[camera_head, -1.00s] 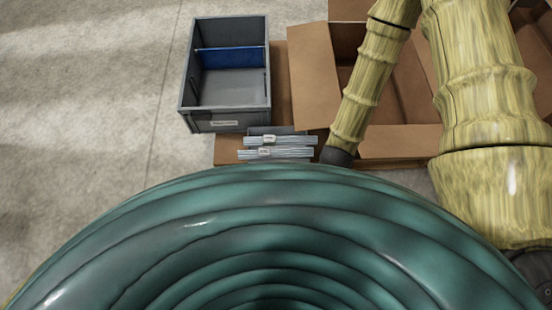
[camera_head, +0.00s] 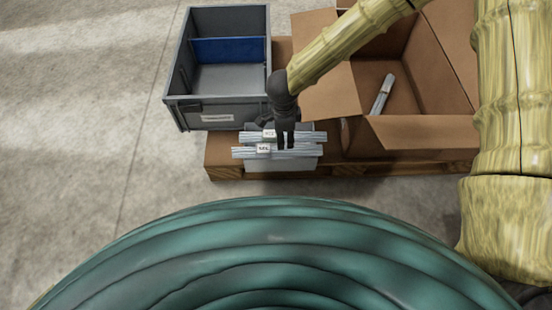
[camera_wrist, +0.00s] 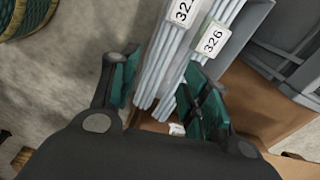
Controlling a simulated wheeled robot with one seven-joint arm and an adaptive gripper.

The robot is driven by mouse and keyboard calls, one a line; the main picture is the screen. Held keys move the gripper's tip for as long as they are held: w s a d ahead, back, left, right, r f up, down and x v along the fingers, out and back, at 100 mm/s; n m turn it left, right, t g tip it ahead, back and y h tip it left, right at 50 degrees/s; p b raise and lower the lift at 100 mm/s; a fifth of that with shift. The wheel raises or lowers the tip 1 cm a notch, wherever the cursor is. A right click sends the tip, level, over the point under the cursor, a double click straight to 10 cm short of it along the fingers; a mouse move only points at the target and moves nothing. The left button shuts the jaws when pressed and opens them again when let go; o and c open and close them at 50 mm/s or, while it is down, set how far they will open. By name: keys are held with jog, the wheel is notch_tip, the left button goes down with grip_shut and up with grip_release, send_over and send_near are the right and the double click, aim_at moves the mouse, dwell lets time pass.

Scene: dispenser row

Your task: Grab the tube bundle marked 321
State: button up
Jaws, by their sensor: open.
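Two bundles of pale grey tubes lie side by side on a grey holder (camera_head: 280,165). The front bundle (camera_head: 302,152) has a white label, too small to read in the head view. In the wrist view, the left bundle's label (camera_wrist: 183,10) starts with 32; its last digit is cut off by the frame edge. The bundle beside it (camera_head: 312,137) carries label 326 (camera_wrist: 212,38) in the wrist view. My gripper (camera_head: 285,146) is open over the bundles, right of their labels. In the wrist view, my gripper (camera_wrist: 163,93) has its fingers either side of the left bundle's tubes; contact cannot be told.
A grey bin (camera_head: 217,108) with a blue divider stands behind left. An open cardboard box (camera_head: 420,135) stands to the right, with another tube bundle (camera_head: 382,94) inside. All rest on a wooden pallet (camera_head: 225,158). The floor at left is clear.

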aim_at(277, 151)
jog(key=shift+w+a+m+y+b, duration=0.35)
jog(key=shift+w+a+b, duration=0.25)
jog(key=shift+a, duration=0.25)
jog(key=shift+f+b, duration=1.1)
jog(key=shift+f, duration=1.7)
notch_tip(277, 151, down, 5)
jog(key=b, duration=0.3)
jog(key=shift+s+a, duration=0.1)
jog(key=shift+s, duration=0.05)
jog(key=c, duration=0.9)
